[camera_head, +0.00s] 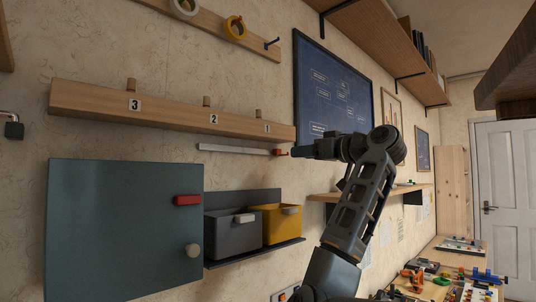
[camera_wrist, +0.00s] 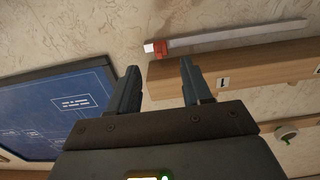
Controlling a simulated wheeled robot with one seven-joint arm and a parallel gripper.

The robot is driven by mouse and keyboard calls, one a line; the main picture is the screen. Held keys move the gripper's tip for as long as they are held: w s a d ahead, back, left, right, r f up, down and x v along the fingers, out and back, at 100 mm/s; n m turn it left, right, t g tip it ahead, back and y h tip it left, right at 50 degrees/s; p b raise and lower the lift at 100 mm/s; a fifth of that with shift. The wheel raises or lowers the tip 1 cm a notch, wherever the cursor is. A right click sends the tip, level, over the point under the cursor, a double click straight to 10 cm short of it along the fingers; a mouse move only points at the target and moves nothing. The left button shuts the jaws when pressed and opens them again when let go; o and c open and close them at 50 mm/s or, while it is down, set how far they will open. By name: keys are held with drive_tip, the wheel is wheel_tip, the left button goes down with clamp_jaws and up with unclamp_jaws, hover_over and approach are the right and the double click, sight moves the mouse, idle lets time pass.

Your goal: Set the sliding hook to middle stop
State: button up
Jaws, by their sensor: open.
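A long wooden rail (camera_head: 170,112) on the wall carries the labels 3, 2 and 1 from left to right, each with a small peg above it. Label 2 (camera_head: 214,119) marks the middle. Below the rail runs a thin pale bar (camera_head: 232,149), with a red piece (camera_head: 278,152) at its right end that looks like the sliding hook, near label 1.
A dark blue-green panel (camera_head: 115,225) with a red handle and round knob hangs at left. A grey bin (camera_head: 232,232) and yellow bin (camera_head: 280,225) sit below the bar. A blue framed poster (camera_head: 335,90) is behind my gripper.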

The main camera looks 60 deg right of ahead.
sight(279, 152)
drive_tip(key=x, duration=0.2)
drive_tip(key=p+x, duration=0.1)
drive_tip(key=x, duration=0.2)
drive_tip(key=r+p+x, duration=0.1)
drive_tip(key=x, duration=0.2)
drive_tip(key=shift+w, duration=0.15)
drive_tip(key=shift+c, duration=0.2)
clamp_jaws()
idle(0.4)
drive_tip(key=shift+f, duration=0.1)
